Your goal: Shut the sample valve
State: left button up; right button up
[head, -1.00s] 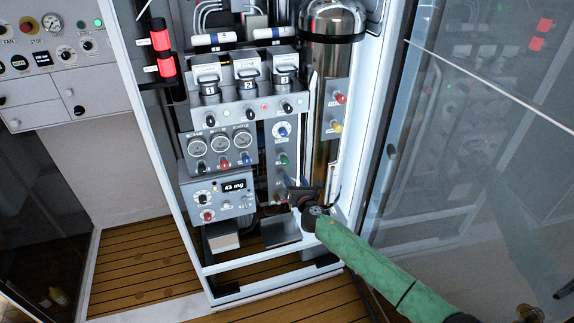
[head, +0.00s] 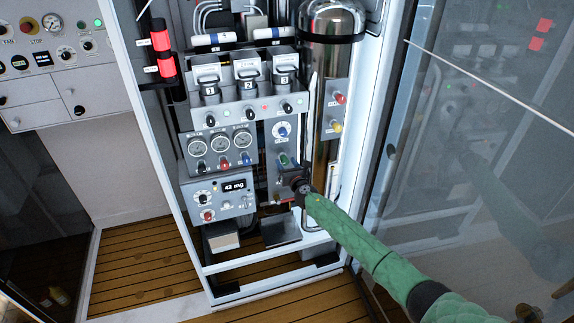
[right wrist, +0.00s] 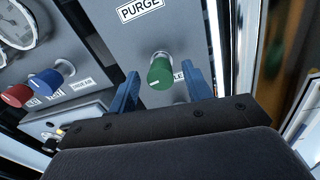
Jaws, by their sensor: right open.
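A green knob (head: 284,159) stands out from the narrow grey panel in the rack. In the right wrist view the green knob (right wrist: 161,72) has a white mark on its end. A label partly hidden behind it shows letters ending in "LE". My right gripper (head: 287,180) is just below the knob in the head view. In the right wrist view its blue fingers (right wrist: 161,88) are open, one on each side of the knob, with nothing held. I cannot tell whether they touch it. My left gripper is not in view.
A "PURGE" label (right wrist: 141,11) sits above the green knob. A blue knob on a round dial (head: 282,131) is higher on the same panel. A display box (head: 233,186) reads 42 mg to the left. A shiny cylinder (head: 325,110) and the white rack frame (head: 355,150) are close on the right.

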jog(key=c, duration=1)
jog(key=shift+o, duration=0.2)
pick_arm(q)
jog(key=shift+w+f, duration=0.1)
pick_arm(e)
jog(key=shift+f, duration=0.1)
